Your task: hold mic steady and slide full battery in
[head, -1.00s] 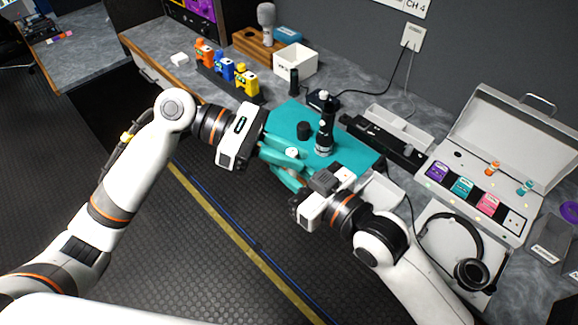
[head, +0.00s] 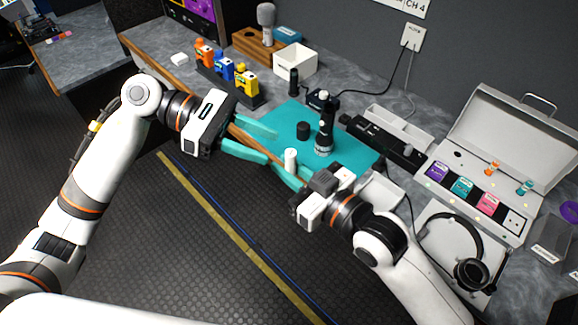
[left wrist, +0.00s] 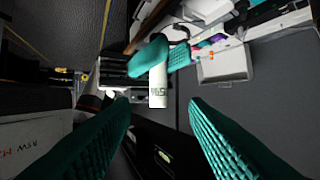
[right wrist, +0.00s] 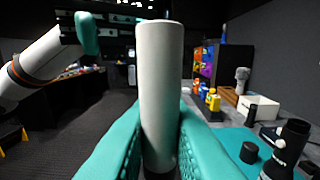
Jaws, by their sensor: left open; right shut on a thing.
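A white cylindrical battery (head: 290,160) stands upright in my right gripper (head: 286,175), which is shut on it just off the mat's front edge. The black microphone (head: 325,128) stands upright on the teal mat (head: 350,150), held by neither gripper. A short black cap (head: 303,130) stands on the mat beside it.
Orange, blue and yellow packs (head: 224,70) stand in a rack at the back left, near a white bin (head: 295,62). A black rail (head: 385,140), an open charging case (head: 490,180) and headphones (head: 455,250) are to the right. The mat's middle is mostly clear.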

